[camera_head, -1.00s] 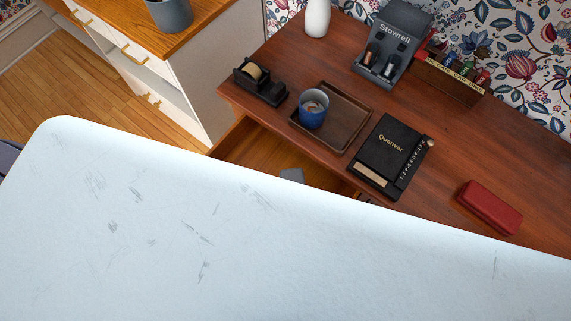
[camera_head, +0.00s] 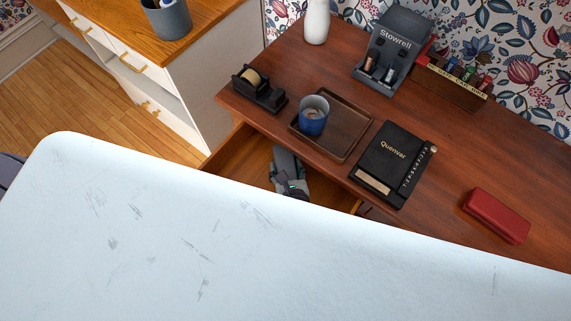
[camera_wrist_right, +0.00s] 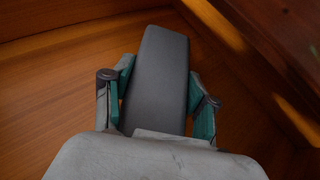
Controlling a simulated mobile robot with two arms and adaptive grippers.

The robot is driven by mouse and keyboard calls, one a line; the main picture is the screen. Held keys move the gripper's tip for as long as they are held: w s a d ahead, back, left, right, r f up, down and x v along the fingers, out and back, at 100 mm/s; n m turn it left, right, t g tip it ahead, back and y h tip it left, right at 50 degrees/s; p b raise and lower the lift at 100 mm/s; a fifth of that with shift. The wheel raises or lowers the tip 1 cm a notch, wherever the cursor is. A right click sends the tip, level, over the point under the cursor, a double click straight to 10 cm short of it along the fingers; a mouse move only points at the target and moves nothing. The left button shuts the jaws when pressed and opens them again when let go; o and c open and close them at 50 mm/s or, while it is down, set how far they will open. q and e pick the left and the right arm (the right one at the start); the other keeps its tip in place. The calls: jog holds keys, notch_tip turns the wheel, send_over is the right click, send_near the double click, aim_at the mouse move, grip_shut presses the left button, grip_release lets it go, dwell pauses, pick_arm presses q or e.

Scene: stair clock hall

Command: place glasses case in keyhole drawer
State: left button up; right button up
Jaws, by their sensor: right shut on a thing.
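The glasses case, a long dark grey case (camera_wrist_right: 158,75), is between the two fingers of my right gripper (camera_wrist_right: 157,98) in the right wrist view. In the head view the case (camera_head: 284,160) lies in or just over the open wooden drawer (camera_head: 234,154), and my right gripper (camera_head: 293,188) is shut on it. The wrist view shows the drawer's wooden floor (camera_wrist_right: 60,95) around the case; I cannot tell whether the case touches it. The keyhole and the drawer's front are hidden. My left gripper is out of view.
The desk top (camera_head: 300,75) overhangs the drawer's back. On it are a tape dispenser (camera_head: 260,90), a tray (camera_head: 350,139) with a blue cup (camera_head: 313,118), a black notebook (camera_head: 393,165) and a red case (camera_head: 497,215). A pale scratched surface hides the foreground.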

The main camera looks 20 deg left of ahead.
jog(key=shift+f+x, duration=0.25)
jog(key=shift+x, duration=0.85)
jog(key=shift+s+d, duration=0.1)
jog(key=shift+s, duration=0.05)
jog(key=o, duration=1.2)
jog(key=shift+f, duration=0.1)
jog(key=shift+s+r, duration=0.1)
jog(key=shift+r, duration=0.15)
jog(key=v, duration=1.2)
jog(key=shift+f+p, duration=0.1)
jog(key=shift+p, duration=0.3)
